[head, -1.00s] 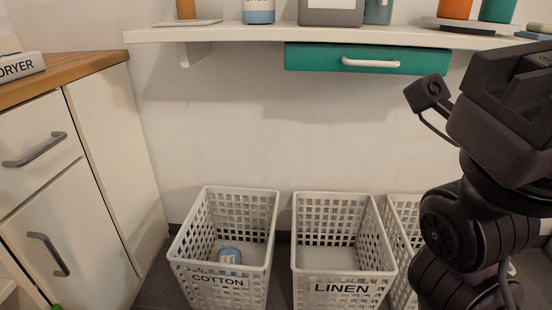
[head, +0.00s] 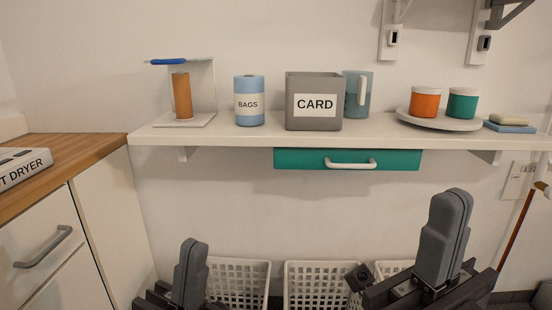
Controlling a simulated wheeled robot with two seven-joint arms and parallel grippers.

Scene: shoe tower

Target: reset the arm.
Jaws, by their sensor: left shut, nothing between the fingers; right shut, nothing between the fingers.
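My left gripper (head: 188,272) is at the bottom of the head view, left of centre, in front of the left white basket. Its grey fingers point up and are together, with nothing between them. My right gripper (head: 446,236) is at the lower right, in front of the wall below the shelf. Its grey fingers also point up, shut and empty. Both grippers are apart from the shelf and from each other. Most of both arms is out of the picture.
A white shelf (head: 230,134) carries a blue BAGS canister (head: 249,88), a grey CARD box (head: 314,88) and orange and teal cups on a plate. A teal drawer (head: 300,159) hangs below. White baskets (head: 240,278) stand behind the grippers. A wooden counter (head: 95,146) is left.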

